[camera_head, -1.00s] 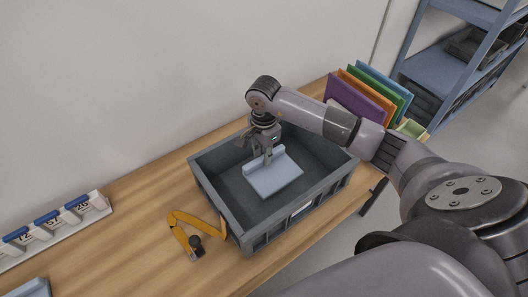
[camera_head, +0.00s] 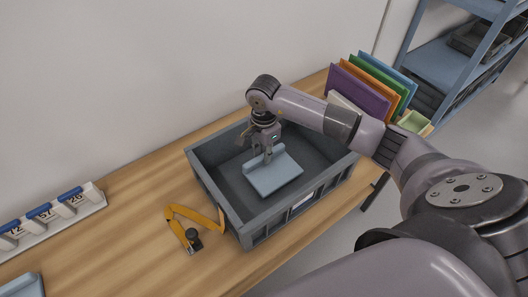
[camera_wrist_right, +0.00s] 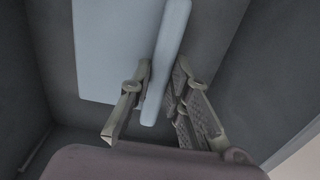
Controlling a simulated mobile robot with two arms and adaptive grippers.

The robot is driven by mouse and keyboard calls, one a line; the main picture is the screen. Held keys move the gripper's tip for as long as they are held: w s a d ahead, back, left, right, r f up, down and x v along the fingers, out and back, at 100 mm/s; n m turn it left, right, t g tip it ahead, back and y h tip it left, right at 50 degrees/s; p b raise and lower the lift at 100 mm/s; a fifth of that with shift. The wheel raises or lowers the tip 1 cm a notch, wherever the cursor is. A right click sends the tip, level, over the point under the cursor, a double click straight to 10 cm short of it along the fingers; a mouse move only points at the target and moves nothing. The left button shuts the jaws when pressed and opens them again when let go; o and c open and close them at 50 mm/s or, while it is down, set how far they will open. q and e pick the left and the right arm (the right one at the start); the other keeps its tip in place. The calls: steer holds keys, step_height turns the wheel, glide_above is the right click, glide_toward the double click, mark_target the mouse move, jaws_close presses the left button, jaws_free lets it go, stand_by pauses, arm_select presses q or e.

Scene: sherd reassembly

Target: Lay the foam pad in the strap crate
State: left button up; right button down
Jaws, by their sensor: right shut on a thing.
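The foam pad (camera_head: 274,177) is a light blue flat piece with a raised rib along one edge. It is inside the dark grey strap crate (camera_head: 271,231), near its middle. My right gripper (camera_head: 267,158) reaches down into the crate and is shut on the pad's rib. The right wrist view shows the rib of the pad (camera_wrist_right: 169,58) between the two fingers (camera_wrist_right: 155,95). Whether the pad touches the crate floor is hard to tell. My left gripper is not in view.
An orange strap with a black buckle (camera_head: 183,228) lies left of the crate on the wooden table (camera_head: 130,235). Numbered blocks (camera_head: 45,217) stand in a white rack at far left. Coloured folders (camera_head: 372,88) stand behind the crate at right. A blue shelf (camera_head: 450,60) is beyond.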

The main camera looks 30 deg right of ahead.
steer(key=shift+f+b, duration=0.6)
steer(key=shift+f, duration=0.1)
steer(key=c, duration=1.4)
jaws_free()
steer(key=shift+c, duration=0.2)
step_height(320, 180, up, 12)
steer(key=p, duration=0.7)
